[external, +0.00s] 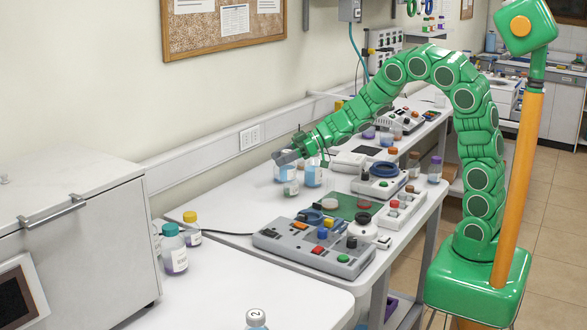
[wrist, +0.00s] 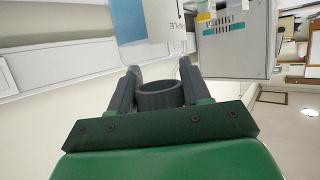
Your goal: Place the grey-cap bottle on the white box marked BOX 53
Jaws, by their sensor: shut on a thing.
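My gripper (external: 284,157) is at the far left end of my green arm, over the back part of the white bench. It is shut on the grey-cap bottle (external: 283,173), which hangs below the fingers and looks clear with pale blue in it. I cannot read BOX 53 on anything in the external view. The wrist view has a small dark marking (wrist: 177,35) on a white surface, too small and turned to read surely.
Clear bottles, one with blue liquid (external: 312,176), stand close beside the held bottle. A grey control box (external: 314,246) is in front. A teal-cap bottle (external: 173,250) and a yellow-cap bottle (external: 191,230) stand by a large white cabinet (external: 100,245). The near white tabletop (external: 225,290) is mostly clear.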

